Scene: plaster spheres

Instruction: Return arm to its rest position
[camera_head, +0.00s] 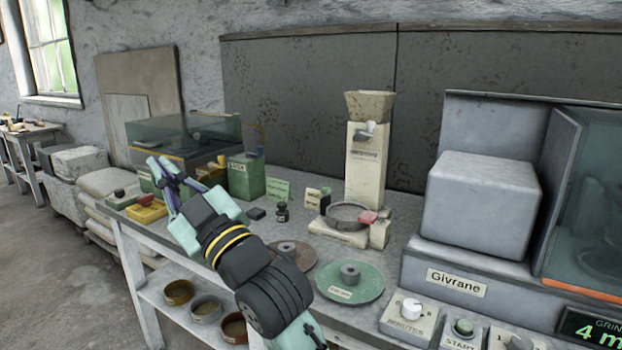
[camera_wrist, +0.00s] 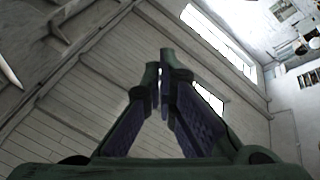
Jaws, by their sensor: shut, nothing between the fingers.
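My arm rises from the bottom of the head view, over the front of the workbench (camera_head: 395,255). My gripper (camera_head: 156,163) is at its upper left end, raised above the left part of the bench and pointing up and left. In the wrist view my gripper (camera_wrist: 166,60) shows its two dark fingers with the tips together and nothing between them. Behind the fingers, the wrist view shows a plank ceiling (camera_wrist: 80,80) and bright windows (camera_wrist: 220,42).
A machine labelled Givrane (camera_head: 480,205) with a glass-sided chamber stands at right. A beige dispenser (camera_head: 366,165), a green disc (camera_head: 365,290) and a brown disc (camera_head: 290,255) are mid-bench. A green box (camera_head: 246,176) and a yellow block (camera_head: 147,211) are near my gripper. Bowls (camera_head: 205,308) sit below.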

